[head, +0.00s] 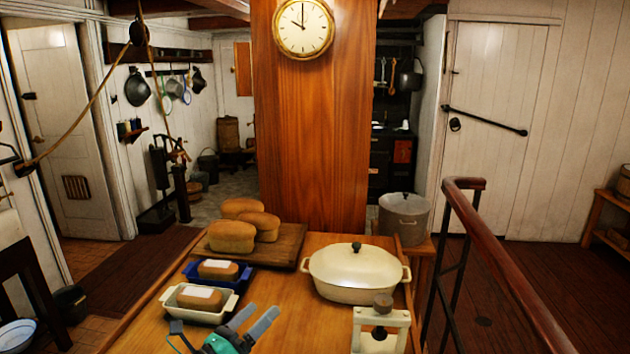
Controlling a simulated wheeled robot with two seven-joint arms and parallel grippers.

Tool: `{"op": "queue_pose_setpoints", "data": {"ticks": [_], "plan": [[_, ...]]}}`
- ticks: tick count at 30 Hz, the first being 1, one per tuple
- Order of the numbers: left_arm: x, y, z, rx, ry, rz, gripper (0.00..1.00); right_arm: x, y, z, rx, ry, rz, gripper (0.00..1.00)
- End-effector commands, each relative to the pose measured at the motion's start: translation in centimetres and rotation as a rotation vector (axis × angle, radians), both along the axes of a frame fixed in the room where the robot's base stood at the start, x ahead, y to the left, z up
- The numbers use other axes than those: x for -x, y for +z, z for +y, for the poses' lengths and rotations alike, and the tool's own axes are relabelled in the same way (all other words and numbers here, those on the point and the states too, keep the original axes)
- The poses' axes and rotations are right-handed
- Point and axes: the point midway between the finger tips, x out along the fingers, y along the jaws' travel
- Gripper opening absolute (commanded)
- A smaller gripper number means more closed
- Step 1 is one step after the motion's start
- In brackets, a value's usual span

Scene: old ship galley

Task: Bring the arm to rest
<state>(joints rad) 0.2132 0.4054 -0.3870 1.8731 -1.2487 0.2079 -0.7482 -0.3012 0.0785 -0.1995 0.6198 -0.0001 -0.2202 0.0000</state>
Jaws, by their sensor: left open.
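My left gripper (261,314) is at the bottom of the head view, above the near part of the wooden table. Its two grey fingers stand apart and point up and to the right, with nothing between them. Its teal body is cut off by the lower picture edge. It is just right of a cream loaf tin (200,312) holding a loaf with a white label on top; the picture does not show clearly how far apart they are. My right gripper is not in view.
A blue tin (243,278) with a labelled loaf and a board (292,243) with three loaves are behind. A lidded cream pot (355,290) and a cream press-like device (362,321) stand right. Bare tabletop (285,290) lies between. A railing (505,263) borders the right.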

Motion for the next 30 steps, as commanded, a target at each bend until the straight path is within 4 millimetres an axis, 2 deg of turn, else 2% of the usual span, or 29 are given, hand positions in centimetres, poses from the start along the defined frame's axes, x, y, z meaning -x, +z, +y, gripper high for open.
{"op": "queue_pose_setpoints", "data": {"ticks": [4,8,11,15,17,21,25,30], "plan": [[1.7,-0.5,3.6,0.399,0.151,0.200,1.00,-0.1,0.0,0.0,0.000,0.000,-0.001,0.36],[3.5,-2.7,7.3,0.734,0.295,0.394,1.00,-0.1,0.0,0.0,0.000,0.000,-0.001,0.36],[5.6,-5.6,9.9,0.978,0.416,0.553,1.00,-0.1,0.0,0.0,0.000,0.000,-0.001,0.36],[9.8,-10.5,12.5,1.295,0.605,0.784,1.00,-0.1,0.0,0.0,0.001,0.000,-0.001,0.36],[12.2,-12.7,13.1,1.420,0.692,0.885,1.00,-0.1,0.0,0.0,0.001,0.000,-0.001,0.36],[18.3,-17.3,13.6,1.669,0.909,1.111,1.00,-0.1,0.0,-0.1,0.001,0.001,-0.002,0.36],[23.3,-19.8,13.1,1.814,1.080,1.271,1.00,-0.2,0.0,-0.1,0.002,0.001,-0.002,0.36],[28.8,-21.4,12.1,1.926,1.263,1.428,1.00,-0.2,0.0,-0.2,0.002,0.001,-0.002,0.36]]}}
